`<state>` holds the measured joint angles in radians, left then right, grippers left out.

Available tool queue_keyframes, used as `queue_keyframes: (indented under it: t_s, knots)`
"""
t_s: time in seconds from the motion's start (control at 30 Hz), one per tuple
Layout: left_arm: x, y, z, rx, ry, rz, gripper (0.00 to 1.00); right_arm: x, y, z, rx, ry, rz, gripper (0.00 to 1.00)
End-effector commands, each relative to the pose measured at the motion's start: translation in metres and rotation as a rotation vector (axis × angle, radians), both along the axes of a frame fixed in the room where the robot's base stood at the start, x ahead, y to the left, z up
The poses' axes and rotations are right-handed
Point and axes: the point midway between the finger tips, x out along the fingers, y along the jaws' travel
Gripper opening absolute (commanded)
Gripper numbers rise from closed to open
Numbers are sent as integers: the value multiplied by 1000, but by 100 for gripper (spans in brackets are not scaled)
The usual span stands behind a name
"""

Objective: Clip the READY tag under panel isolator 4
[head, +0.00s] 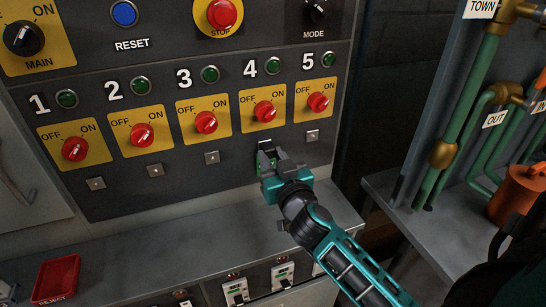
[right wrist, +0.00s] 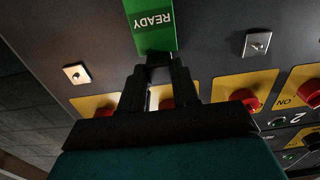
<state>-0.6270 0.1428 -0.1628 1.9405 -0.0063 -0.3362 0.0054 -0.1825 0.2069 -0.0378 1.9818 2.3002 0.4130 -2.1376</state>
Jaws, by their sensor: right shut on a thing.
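The green READY tag (right wrist: 152,28) shows in the right wrist view, upside down in the picture, with its end at my right fingertips (right wrist: 160,68). In the head view my right gripper (head: 267,155) is shut on it, at the panel just below isolator 4 (head: 265,111). The gripper hides most of the tag and the clip spot under isolator 4. I cannot tell whether the tag touches the clip. The red knob of isolator 4 sits on a yellow OFF/ON plate, under a green lamp (head: 272,66). My left gripper is not in view.
Square metal clips sit under isolator 3 (head: 212,157) and isolator 5 (head: 312,136). A grey ledge (head: 180,235) runs below the panel. A red REJECT tray (head: 57,280) stands at lower left. Green pipes (head: 470,90) and a grey shelf are at right.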

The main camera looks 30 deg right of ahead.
Motion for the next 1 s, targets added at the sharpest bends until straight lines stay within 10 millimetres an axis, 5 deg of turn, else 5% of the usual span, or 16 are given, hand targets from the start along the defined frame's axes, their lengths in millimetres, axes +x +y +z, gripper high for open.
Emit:
queue_keyframes:
  t_s: [1.0]
  knots:
    - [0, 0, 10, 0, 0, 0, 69, 2, -2, 9, -8, -16, -2, 0]
